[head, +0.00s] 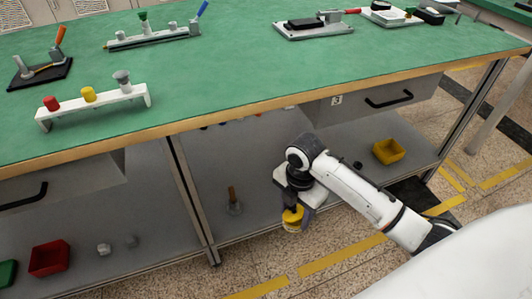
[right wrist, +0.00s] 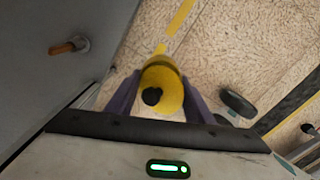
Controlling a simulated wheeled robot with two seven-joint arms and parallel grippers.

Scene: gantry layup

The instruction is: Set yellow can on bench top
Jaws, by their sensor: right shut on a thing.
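The yellow can (head: 292,219) is held in my right gripper (head: 296,205), low in front of the bench's lower shelf and below the bench top. In the right wrist view the can (right wrist: 165,85) sits between the two purple fingers of the gripper (right wrist: 160,92), with a black spot on its near end. The green bench top (head: 230,80) with a wooden front edge is above and behind the gripper. My left gripper does not show.
A white rack with red, yellow and grey knobs (head: 95,103) stands at the bench top's left. Fixtures (head: 155,38) and a grey tray (head: 313,27) stand farther back. The middle of the top is clear. The lower shelf (head: 265,190) holds a yellow bin (head: 388,151) and red bin (head: 49,258).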

